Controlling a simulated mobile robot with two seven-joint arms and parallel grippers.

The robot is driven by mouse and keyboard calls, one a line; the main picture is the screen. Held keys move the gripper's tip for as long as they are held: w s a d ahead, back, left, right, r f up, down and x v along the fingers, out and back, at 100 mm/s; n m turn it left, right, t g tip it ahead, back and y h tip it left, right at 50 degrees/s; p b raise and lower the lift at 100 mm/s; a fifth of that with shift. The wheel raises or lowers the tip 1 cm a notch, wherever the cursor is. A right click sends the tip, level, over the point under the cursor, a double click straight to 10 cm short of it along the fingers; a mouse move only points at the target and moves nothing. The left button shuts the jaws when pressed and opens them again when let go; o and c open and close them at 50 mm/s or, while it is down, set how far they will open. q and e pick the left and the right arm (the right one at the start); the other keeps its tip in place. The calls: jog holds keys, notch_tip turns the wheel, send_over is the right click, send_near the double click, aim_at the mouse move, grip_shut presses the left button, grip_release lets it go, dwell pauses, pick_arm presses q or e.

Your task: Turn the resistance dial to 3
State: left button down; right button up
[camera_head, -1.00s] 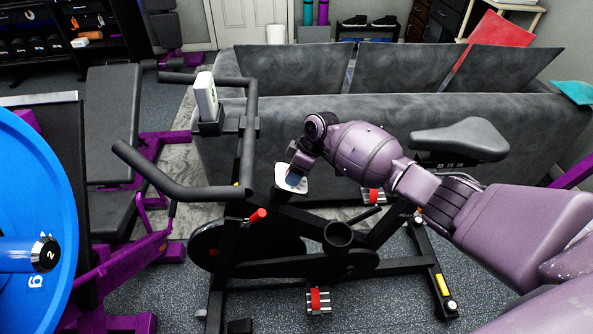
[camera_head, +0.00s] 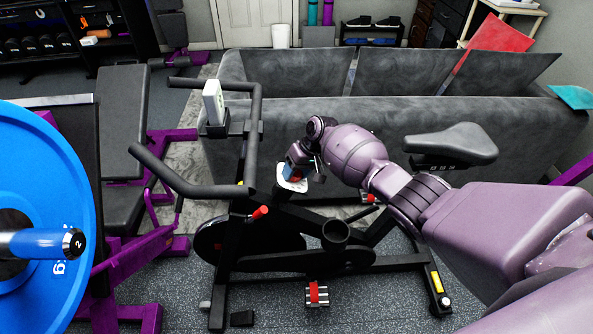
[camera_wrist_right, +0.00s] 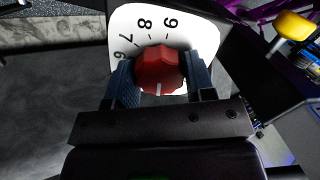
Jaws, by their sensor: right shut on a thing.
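The red resistance dial (camera_wrist_right: 159,70) sits on a white plate with black numerals (camera_wrist_right: 145,27) in the right wrist view. The numerals 9, 8, 7 and 6 show; the others are hidden. A white mark on the dial points toward the bottom of that picture, toward my gripper. My right gripper (camera_wrist_right: 162,78) is shut on the dial, one blue finger on each side. In the head view, my right gripper (camera_head: 297,167) is at the white plate (camera_head: 292,184) on the exercise bike (camera_head: 240,230). My left gripper is not in view.
The bike's handlebars (camera_head: 190,185) are left of the dial, with a white box-like display (camera_head: 213,102) on them. A grey sofa (camera_head: 380,140) stands close behind. A blue weight plate (camera_head: 35,260) is at far left.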

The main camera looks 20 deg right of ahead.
jog(key=shift+m, duration=0.5)
jog(key=shift+f, duration=0.1)
jog(key=o, duration=0.9)
